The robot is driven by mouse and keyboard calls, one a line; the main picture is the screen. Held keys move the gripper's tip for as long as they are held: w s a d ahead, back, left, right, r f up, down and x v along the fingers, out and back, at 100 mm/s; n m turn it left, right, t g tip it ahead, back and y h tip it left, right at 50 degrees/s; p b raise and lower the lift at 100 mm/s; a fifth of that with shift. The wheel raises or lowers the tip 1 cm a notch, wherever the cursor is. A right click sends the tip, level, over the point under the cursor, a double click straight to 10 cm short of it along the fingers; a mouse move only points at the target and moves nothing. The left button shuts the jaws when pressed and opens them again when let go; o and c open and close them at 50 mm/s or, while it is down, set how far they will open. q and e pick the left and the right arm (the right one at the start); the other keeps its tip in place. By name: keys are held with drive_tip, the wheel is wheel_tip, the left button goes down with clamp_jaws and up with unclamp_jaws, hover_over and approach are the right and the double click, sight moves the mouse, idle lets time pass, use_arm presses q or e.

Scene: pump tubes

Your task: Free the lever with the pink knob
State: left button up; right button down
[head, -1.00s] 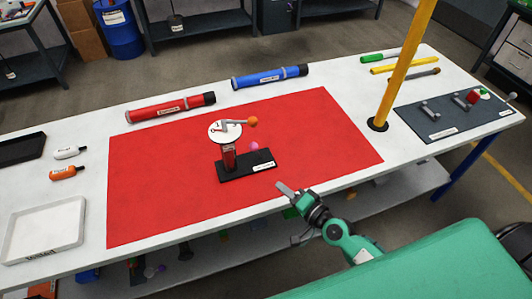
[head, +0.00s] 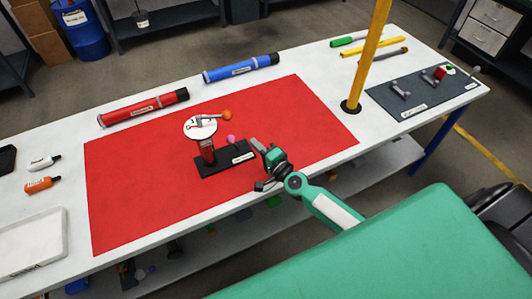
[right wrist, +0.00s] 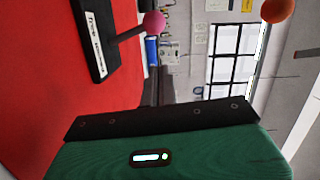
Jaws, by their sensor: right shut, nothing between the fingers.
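A pump fixture stands on the red mat, with a black base (head: 212,169), a red post (head: 207,152) and a round white dial (head: 200,128) on top. A lever with an orange knob (head: 227,116) reaches right from the dial; that knob also shows in the right wrist view (right wrist: 278,10). The pink knob (head: 231,139) is low over the base; in the right wrist view the pink knob (right wrist: 155,23) sits on a dark rod by the base. My right gripper (head: 258,146) is shut and empty, just right of the pink knob and apart from it. My left gripper is out of view.
A red tube (head: 145,108) and a blue tube (head: 240,68) lie behind the red mat (head: 130,200). A yellow pole (head: 367,60) rises from the table at right. A dark panel (head: 425,95) with small levers lies beyond it. Bottles and a white tray (head: 62,240) are at left.

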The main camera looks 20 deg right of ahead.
sight(234, 142)
drive_tip(key=shift+w+a+f, duration=0.1)
drive_tip(key=shift+w+a, duration=0.6)
drive_tip(key=shift+a, duration=0.2)
drive_tip(key=shift+w+a+f, duration=0.1)
drive_tip(key=shift+w+a, duration=0.55)
drive_tip(key=shift+a, duration=0.25)
drive_tip(key=shift+p, duration=0.3)
drive_tip(key=shift+w+a+r+n+p, duration=0.2)
drive_tip(key=shift+a+n+p, duration=0.4)
drive_tip(key=shift+p, duration=0.55)
drive_tip(key=shift+a+f+p, duration=0.25)
drive_tip(key=shift+p, duration=0.1)
drive_tip(key=shift+s, duration=0.1)
drive_tip(key=shift+d, duration=0.1)
